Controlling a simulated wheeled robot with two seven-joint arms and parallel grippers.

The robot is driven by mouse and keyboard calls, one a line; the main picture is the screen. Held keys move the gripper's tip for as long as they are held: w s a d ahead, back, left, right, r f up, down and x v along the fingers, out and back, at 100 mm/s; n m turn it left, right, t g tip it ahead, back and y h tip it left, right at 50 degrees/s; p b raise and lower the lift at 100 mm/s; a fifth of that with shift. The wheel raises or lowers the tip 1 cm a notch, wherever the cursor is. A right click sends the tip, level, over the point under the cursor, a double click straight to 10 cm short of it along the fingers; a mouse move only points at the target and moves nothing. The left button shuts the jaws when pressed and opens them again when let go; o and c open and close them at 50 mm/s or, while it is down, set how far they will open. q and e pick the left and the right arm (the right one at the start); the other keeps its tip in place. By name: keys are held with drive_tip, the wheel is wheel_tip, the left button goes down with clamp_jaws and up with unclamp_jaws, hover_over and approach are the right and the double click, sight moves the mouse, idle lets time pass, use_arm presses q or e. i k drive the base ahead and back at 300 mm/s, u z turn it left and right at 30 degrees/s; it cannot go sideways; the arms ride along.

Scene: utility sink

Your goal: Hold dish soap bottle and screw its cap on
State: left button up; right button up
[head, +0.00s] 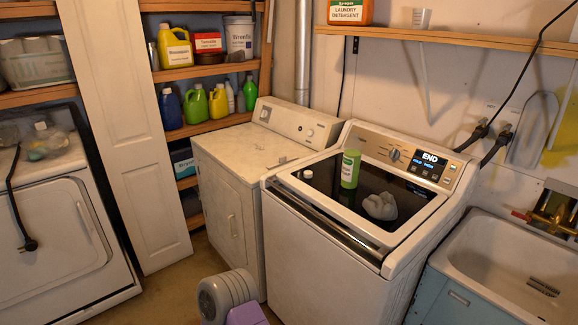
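A green dish soap bottle (350,174) with a pale label stands upright on the dark glass lid of the white top-loading washer (325,258). Its top is too small to make out clearly. A small white round piece, which looks like the cap (307,174), lies on the lid to the left of the bottle, apart from it. Neither of my grippers is in view, and nothing touches the bottle or the cap.
A crumpled grey-white lump (380,206) lies on the lid right of the bottle. The washer's control panel (413,158) rises behind. A white dryer (225,205) stands left and a sink (500,262) right. A wall shelf (450,40) hangs above. The lid's front is clear.

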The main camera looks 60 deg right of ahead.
sight(350, 169)
drive_tip(key=z, duration=0.8)
drive_tip(key=i, duration=1.3)
drive_tip(key=z, duration=1)
